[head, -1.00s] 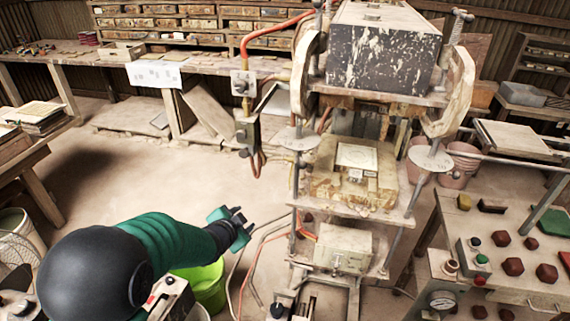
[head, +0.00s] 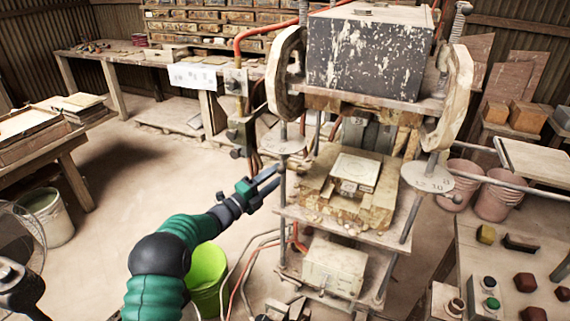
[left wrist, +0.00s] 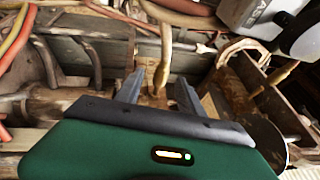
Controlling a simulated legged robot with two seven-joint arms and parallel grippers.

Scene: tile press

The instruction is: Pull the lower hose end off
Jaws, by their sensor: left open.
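My left gripper (head: 275,179) is open beside the press's left post, its two fingers pointing toward the frame. In the left wrist view the dark fingers of the left gripper (left wrist: 159,82) stand apart. A tan hose-like piece (left wrist: 163,45) hangs down beyond the gap between them; I cannot tell whether it lies between the fingers or behind them. An orange-red hose (head: 262,31) runs along the press's upper left to metal fittings (head: 236,83). A lower fitting block (head: 240,133) sits below them. Which piece is the lower hose end is unclear.
The press (head: 365,55) has a stained dark block on top and a tile-like plate (head: 356,170) on its middle shelf. Loose hoses (head: 240,270) lie on the floor beside a lime-green bucket (head: 207,272). A control table (head: 470,235) stands right.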

